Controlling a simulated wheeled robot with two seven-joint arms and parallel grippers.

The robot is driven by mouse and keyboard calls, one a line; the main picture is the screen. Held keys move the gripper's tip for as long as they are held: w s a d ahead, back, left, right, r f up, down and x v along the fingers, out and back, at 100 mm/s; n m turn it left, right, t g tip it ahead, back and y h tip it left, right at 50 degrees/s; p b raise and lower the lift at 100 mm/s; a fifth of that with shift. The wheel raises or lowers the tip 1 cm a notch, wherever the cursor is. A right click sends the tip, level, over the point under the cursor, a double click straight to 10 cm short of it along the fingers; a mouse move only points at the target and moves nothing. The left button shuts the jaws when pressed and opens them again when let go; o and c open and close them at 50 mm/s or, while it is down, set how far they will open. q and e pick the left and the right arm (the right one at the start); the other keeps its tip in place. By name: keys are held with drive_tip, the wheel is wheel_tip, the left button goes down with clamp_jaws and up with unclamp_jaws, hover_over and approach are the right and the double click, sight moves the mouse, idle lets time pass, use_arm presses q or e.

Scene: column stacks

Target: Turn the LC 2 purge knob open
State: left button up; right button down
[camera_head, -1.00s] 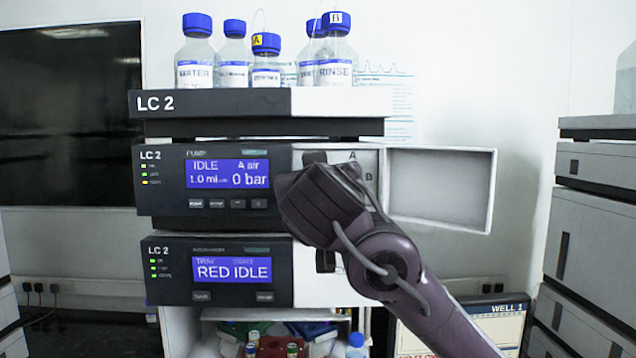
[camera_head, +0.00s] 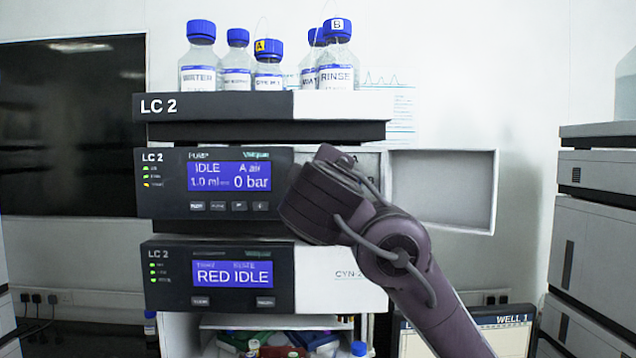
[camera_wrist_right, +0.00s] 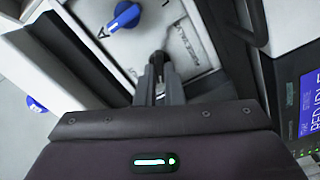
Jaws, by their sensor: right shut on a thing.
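The LC 2 pump module (camera_head: 170,205) shows "IDLE", "A air", "1.0 ml" and "0 bar" on its blue screen (camera_head: 229,177). My right gripper is at the open bay on the pump's right side. My wrist hides its fingers in the head view. In the right wrist view my right gripper (camera_wrist_right: 158,85) is shut on a small dark knob (camera_wrist_right: 157,61), which its fingers mostly cover. A blue knob (camera_wrist_right: 124,17) beside the letter A is apart from the fingers. My left gripper is not in view.
The bay's door (camera_head: 441,190) stands open to the right. Several blue-capped bottles (camera_head: 198,70) stand in the top tray (camera_head: 215,107). The lower LC 2 module (camera_head: 174,294) shows "RED IDLE". Grey instrument stacks (camera_head: 600,235) stand at the far right.

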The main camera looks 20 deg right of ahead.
drive_tip(key=n, duration=0.5)
drive_tip(key=shift+p, duration=0.35)
drive_tip(key=shift+r, duration=0.1)
idle(0.3)
drive_tip(key=c, duration=1.8)
unclamp_jaws()
drive_tip(key=shift+c, duration=0.2)
drive_tip(key=o, duration=0.3)
drive_tip(key=shift+w+d+f, duration=0.1)
drive_tip(key=shift+w+f, duration=0.1)
drive_tip(key=b+v, duration=0.3)
drive_tip(key=v, duration=0.5)
drive_tip(key=shift+w, duration=0.1)
